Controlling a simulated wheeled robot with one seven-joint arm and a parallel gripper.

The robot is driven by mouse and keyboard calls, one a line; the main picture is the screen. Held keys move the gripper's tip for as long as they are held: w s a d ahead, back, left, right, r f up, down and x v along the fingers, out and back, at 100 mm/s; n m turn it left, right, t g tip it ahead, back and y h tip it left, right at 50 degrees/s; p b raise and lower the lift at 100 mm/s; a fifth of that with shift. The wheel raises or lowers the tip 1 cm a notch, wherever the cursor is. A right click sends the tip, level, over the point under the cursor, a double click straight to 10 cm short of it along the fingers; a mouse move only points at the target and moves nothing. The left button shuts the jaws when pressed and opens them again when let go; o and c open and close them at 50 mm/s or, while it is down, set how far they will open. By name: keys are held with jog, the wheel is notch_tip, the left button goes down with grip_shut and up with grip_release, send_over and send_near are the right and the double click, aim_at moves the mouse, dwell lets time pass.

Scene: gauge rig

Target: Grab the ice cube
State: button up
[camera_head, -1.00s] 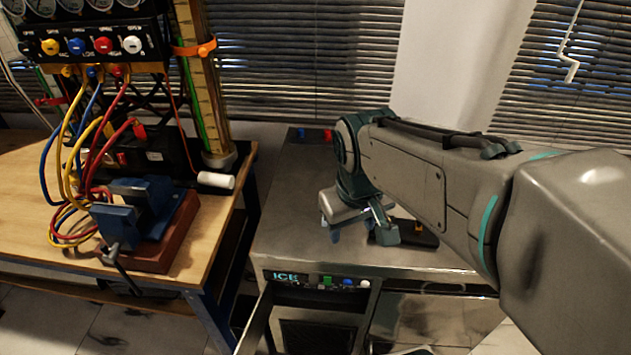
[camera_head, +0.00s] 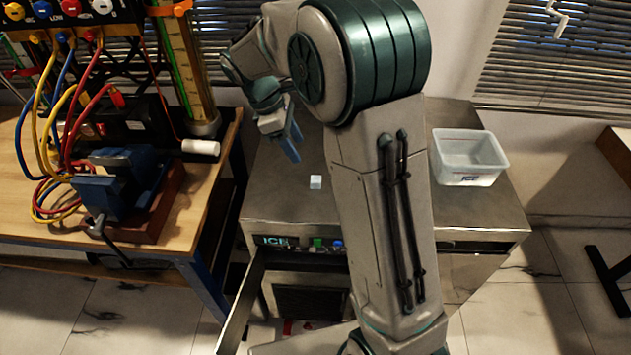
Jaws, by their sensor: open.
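A small pale ice cube (camera_head: 315,182) sits on the metal top of the ice machine (camera_head: 272,205), near its front left part. My gripper (camera_head: 291,143) is above and behind the cube, to its upper left in the picture, and apart from it. The gripper is open with nothing seen between its fingers, and its fingers point down. My arm covers the middle of the metal top. A clear white bin marked ICE (camera_head: 467,157) stands on the top at the right.
A wooden bench (camera_head: 180,225) at the left carries a blue vise (camera_head: 115,183), hoses and a gauge panel (camera_head: 70,14). An open door or drawer panel (camera_head: 240,300) juts from the machine's front left. Blinds hang behind.

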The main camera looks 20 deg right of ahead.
aim_at(315, 178)
jog(key=x, duration=1.2)
jog(key=shift+w+a, duration=0.15)
jog(key=c, duration=1.1)
